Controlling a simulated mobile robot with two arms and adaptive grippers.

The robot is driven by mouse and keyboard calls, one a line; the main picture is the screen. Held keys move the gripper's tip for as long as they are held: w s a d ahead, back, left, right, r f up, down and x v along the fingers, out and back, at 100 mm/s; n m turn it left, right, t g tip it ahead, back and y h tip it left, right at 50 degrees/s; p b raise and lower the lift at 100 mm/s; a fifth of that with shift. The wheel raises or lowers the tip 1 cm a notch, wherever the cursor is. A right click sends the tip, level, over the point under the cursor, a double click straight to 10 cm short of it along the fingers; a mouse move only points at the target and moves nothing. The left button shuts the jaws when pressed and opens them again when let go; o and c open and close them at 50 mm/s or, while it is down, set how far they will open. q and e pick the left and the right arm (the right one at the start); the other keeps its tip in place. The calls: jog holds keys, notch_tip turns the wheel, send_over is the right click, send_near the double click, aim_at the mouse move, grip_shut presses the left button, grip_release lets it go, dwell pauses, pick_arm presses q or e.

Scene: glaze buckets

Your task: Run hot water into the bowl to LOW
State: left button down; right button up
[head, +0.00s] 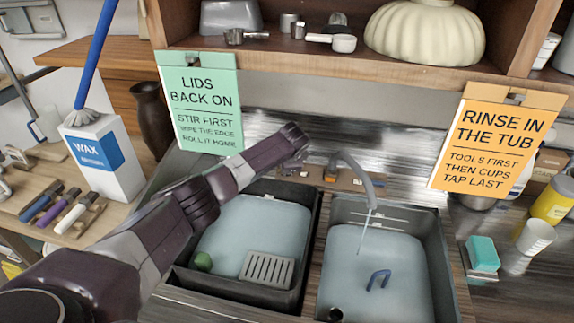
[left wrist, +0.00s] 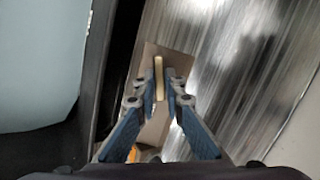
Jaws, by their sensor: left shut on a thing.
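The faucet (head: 358,178) arches over the right basin (head: 440,265), and a thin stream of water falls from it into that basin. Bluish water fills much of the basin. A brown plate (head: 345,182) lies behind the basins, with small orange and blue parts near the faucet's foot. My left gripper (left wrist: 160,92) is shut on a thin pale yellow lever (left wrist: 159,78) that stands over this plate. In the head view my left arm reaches across the left basin and partly hides the gripper. I cannot make out a bowl or a LOW mark. My right gripper is out of view.
The left basin (head: 310,215) holds water, a grey slotted rack (head: 267,268) and a green item (head: 203,261). A blue hooked handle (head: 378,280) shows in the right basin. A wax box (head: 100,155) stands left; a teal sponge (head: 482,252) lies right. A shelf hangs above.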

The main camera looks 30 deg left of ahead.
pick_arm(q)
jog(key=shift+d+r+m+p, duration=0.1)
jog(key=shift+m+p, duration=0.35)
jog(key=shift+m, duration=0.65)
jog(key=shift+m+t+p, duration=0.3)
jog(key=shift+m, duration=0.4)
jog(key=c, duration=2)
grip_release()
jog(key=shift+s, duration=0.1)
jog(key=v, duration=1.1)
jog(key=shift+s+d+r, duration=0.2)
jog(key=shift+s+d, duration=0.1)
